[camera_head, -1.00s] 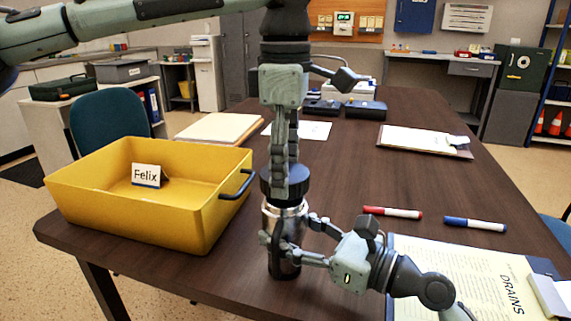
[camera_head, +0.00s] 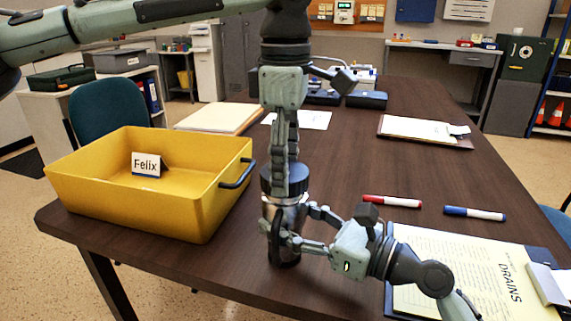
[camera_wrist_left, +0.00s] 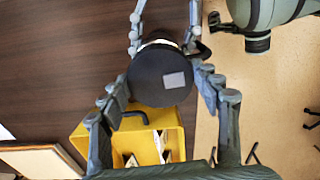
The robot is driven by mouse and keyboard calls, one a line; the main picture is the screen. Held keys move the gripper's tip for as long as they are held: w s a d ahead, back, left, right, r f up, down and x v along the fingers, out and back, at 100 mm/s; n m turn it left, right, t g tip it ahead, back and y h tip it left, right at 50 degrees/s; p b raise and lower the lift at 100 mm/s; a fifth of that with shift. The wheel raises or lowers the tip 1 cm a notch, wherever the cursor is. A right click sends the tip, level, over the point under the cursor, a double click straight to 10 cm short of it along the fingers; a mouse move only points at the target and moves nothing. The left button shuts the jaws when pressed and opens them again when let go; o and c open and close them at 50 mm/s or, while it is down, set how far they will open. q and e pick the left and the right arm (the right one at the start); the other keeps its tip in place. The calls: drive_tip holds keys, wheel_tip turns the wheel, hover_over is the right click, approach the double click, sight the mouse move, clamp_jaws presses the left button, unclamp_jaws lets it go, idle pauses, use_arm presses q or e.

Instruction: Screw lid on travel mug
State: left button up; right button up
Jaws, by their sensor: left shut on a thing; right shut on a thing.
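The travel mug (camera_head: 285,258) stands upright near the table's front edge in the head view, with a silver upper body and a dark lower part. The dark round lid (camera_head: 268,185) is at the mug's top. My left gripper (camera_head: 286,188) points down from above and is shut on the lid. In the left wrist view the lid (camera_wrist_left: 150,72) shows from above, with a grey square patch, between the left fingers (camera_wrist_left: 165,88). My right gripper (camera_head: 280,232) comes from the right and is shut on the mug's body. I cannot tell how far the lid is seated.
A yellow tray (camera_head: 110,205) with a "Felix" card (camera_head: 146,164) stands close on the left. Red (camera_head: 392,201) and blue (camera_head: 474,213) markers lie on the right. A clipboard with a printed sheet (camera_head: 450,265) lies beside my right arm. The table's middle behind the markers is clear.

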use_arm(q)
drive_tip(key=shift+f, duration=0.55)
drive_tip(key=m, duration=0.4)
drive_tip(key=shift+f, duration=0.1)
drive_tip(key=m, duration=1)
drive_tip(key=shift+m, duration=0.3)
drive_tip(key=m, duration=0.5)
drive_tip(key=shift+a, duration=0.1)
drive_tip(key=m, duration=1.2)
drive_tip(key=shift+a, duration=0.1)
drive_tip(key=m, duration=0.4)
drive_tip(key=o, duration=1)
